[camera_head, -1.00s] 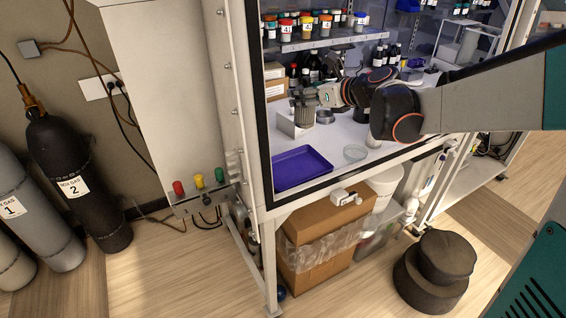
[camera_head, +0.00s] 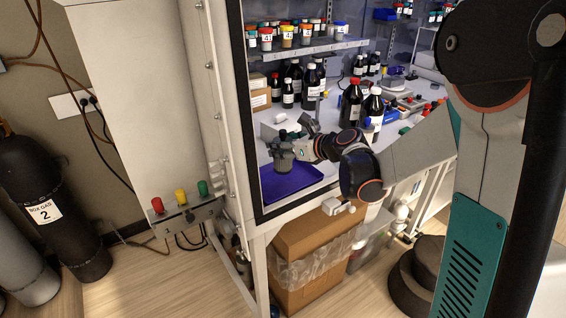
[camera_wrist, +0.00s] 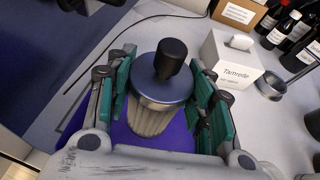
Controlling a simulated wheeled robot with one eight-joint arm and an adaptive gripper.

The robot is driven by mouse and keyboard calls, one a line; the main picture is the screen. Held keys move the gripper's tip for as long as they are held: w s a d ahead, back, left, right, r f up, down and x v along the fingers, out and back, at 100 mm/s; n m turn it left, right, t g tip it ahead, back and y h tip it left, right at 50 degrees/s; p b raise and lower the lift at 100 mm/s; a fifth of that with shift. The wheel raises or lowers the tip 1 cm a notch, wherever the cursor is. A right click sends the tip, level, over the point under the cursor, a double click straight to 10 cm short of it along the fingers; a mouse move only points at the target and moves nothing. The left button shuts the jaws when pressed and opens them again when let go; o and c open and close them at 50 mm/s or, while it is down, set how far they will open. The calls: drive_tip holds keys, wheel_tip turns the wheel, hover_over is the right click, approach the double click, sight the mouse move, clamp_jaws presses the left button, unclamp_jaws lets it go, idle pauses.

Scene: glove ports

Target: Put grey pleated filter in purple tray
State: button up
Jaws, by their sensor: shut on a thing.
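The grey pleated filter (camera_head: 284,161) is held by my gripper (camera_head: 285,147) over the purple tray (camera_head: 306,183). In the wrist view the filter (camera_wrist: 152,120) has a metal cap with a black knob on top. The green-padded fingers of my gripper (camera_wrist: 160,105) are shut on its two sides. The filter looks upright. The purple tray (camera_wrist: 118,138) shows below and around it in the wrist view. Whether the filter's bottom touches the tray is hidden.
Dark bottles (camera_head: 352,100) stand farther right. The cabinet's front frame post (camera_head: 238,120) is left of the tray.

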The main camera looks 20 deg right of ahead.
drive_tip(key=shift+f+b, duration=0.75)
drive_tip(key=shift+f, duration=1.55)
drive_tip(key=shift+f, duration=0.1)
drive_tip(key=o, duration=1.2)
drive_tip(key=shift+c, duration=0.2)
drive_tip(key=p+v, duration=0.3)
drive_tip(key=v, duration=0.9)
